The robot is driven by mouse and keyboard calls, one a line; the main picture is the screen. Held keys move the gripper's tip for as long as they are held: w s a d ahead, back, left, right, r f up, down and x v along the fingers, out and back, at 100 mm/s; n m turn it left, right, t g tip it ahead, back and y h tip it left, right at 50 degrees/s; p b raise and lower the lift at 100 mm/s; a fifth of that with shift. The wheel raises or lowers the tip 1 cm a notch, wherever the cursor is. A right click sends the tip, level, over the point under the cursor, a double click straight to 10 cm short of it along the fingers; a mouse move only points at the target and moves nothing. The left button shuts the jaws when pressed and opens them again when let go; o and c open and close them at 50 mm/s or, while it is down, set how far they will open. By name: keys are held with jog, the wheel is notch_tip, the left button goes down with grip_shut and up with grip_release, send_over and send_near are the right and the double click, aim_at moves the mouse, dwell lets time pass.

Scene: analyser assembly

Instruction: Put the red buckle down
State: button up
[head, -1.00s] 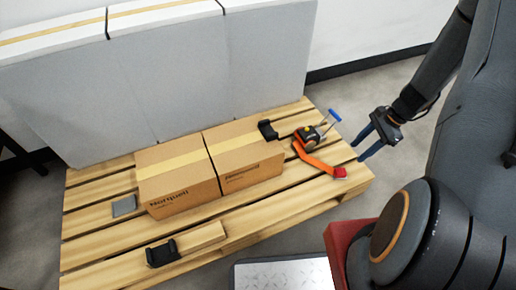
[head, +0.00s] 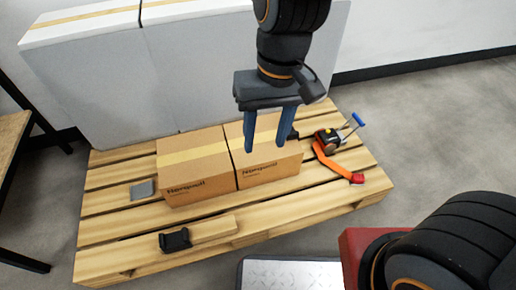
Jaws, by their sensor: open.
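The red buckle (head: 357,178) lies at the end of an orange strap (head: 335,162) near the right edge of the wooden pallet (head: 250,218). The strap runs from a black ratchet unit (head: 327,138) with a blue-ended handle (head: 358,119). My gripper (head: 264,145) is open, with its two blue fingers pointing down. In the head view it appears in front of the right cardboard box (head: 265,172), to the left of the buckle and apart from it. Nothing is between the fingers except the box seen behind them.
Another cardboard box (head: 196,179) stands beside the right one on the pallet. A black bracket (head: 175,240) sits at the front, and a grey plate (head: 142,189) lies at left. Large white-grey blocks (head: 110,85) stand behind. Floor at right is clear.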

jog(key=s+n, duration=0.1)
jog(key=s+a+r, duration=0.1)
jog(key=s, duration=0.1)
jog(key=s+n, duration=0.1)
jog(key=s, duration=0.1)
jog(key=shift+a+r+n, duration=0.15)
jog(key=shift+r+n, duration=0.05)
jog(key=shift+n, duration=0.1)
jog(key=shift+w, duration=0.1)
dwell(0.9)
jog(key=d+r+m+p, duration=0.3)
jog(key=d+r+p, duration=0.7)
jog(key=r+p, duration=0.3)
jog(key=d+r+m+h+p, duration=0.1)
jog(key=d+r+m+p, duration=0.2)
jog(key=d+r+p, duration=0.8)
notch_tip(320, 180, up, 3)
jog(key=p, duration=0.6)
jog(key=shift+s+m+p, duration=0.2)
jog(key=shift+m+p, duration=0.1)
jog(key=shift+p, duration=0.1)
jog(key=shift+f, duration=0.15)
jog(key=shift+c, duration=0.6)
